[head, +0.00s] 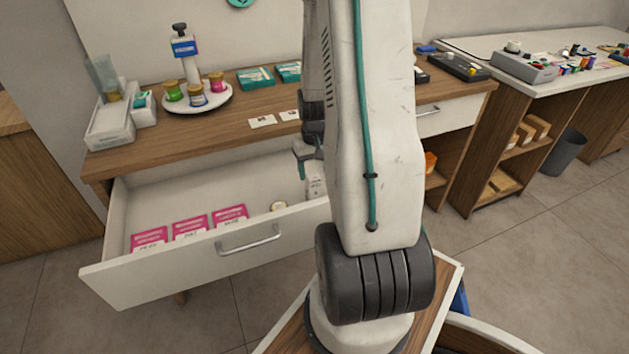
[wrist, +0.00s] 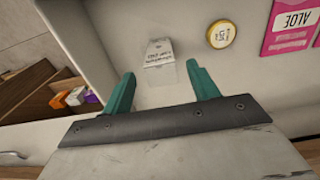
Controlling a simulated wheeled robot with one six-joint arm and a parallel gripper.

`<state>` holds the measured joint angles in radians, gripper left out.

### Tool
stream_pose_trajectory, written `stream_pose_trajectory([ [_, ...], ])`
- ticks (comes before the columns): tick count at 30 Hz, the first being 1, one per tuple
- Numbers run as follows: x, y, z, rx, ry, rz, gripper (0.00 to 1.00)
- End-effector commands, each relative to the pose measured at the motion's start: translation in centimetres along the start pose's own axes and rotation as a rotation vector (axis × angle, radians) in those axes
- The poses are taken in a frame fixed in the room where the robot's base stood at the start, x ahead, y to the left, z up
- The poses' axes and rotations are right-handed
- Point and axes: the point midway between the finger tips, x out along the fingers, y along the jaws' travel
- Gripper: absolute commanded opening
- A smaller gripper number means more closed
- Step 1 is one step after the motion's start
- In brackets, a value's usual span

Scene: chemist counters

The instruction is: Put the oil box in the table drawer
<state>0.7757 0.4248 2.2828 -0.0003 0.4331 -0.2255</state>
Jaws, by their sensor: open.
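The table drawer (head: 200,252) is pulled open under the wooden counter. A small white box with dark print, which looks like the oil box (wrist: 158,52), lies in the drawer. Its lettering is too small to read. It also shows in the head view (head: 316,187), beside the arm at the drawer's right end. My gripper (wrist: 161,73) is open, its teal fingers spread and pointing at the box, with nothing held. In the head view my gripper (head: 302,168) is partly hidden by my arm.
A round yellow-rimmed tin (wrist: 221,34) lies near the box. Several pink packets (head: 190,228) lie along the drawer's front. The counter holds a plate (head: 205,104) of jars, a white dispenser (head: 110,130) and cards. Much of the drawer floor is bare.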

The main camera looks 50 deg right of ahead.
Motion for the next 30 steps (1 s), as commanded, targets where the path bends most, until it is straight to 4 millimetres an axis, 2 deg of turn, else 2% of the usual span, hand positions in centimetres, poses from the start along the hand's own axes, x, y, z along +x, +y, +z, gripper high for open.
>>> stream_pose_trajectory([
  [1,-1.4,0.0,-0.1,0.000,0.005,0.001,0.59],
  [6,-4.7,0.0,-0.1,0.000,0.005,0.001,0.59],
  [12,-6.7,0.0,0.0,-0.001,0.002,0.000,0.59],
  [15,-8.0,-0.9,0.1,-0.015,0.005,0.001,0.59],
  [17,-9.4,-2.3,0.5,-0.037,0.012,0.002,0.59],
  [20,-12.8,-5.7,1.7,-0.094,0.028,0.004,0.59],
  [22,-15.6,-8.6,3.4,-0.144,0.040,0.004,0.59],
  [27,-21.4,-14.5,9.1,-0.267,0.065,0.000,0.59],
  [30,-23.9,-17.0,13.2,-0.339,0.078,-0.005,0.59],
])
